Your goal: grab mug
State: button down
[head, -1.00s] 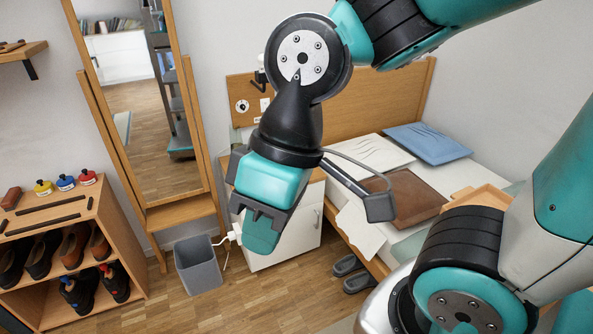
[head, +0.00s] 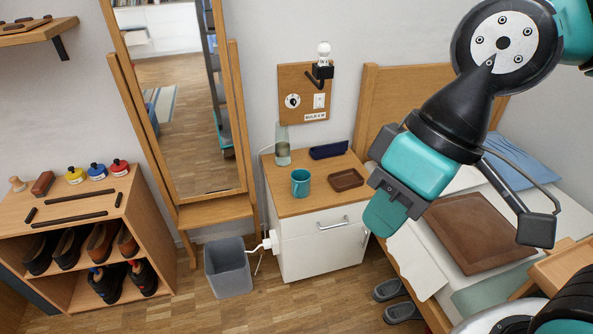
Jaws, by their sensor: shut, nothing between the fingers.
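A teal mug (head: 300,183) stands upright on the wooden top of a white nightstand (head: 318,257), near its front left. My gripper (head: 384,216) is to the right of the mug and nearer the camera, apart from it. It points down and to the left, over the gap between nightstand and bed in the picture. Its teal fingers are together, with nothing seen between them.
On the nightstand are a glass bottle (head: 283,146), a dark blue case (head: 329,150) and a brown tray (head: 346,179). A grey bin (head: 228,267) stands left of it. The bed (head: 473,232) is at right, with slippers (head: 398,300) on the floor beside it.

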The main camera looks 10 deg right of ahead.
aim_at(301, 178)
jog(key=i, duration=0.5)
jog(key=k, duration=0.6)
jog(key=u, duration=0.85)
jog(key=i, duration=1.05)
jog(key=z, duration=0.7)
jog(key=i, duration=0.5)
jog(key=z, duration=0.6)
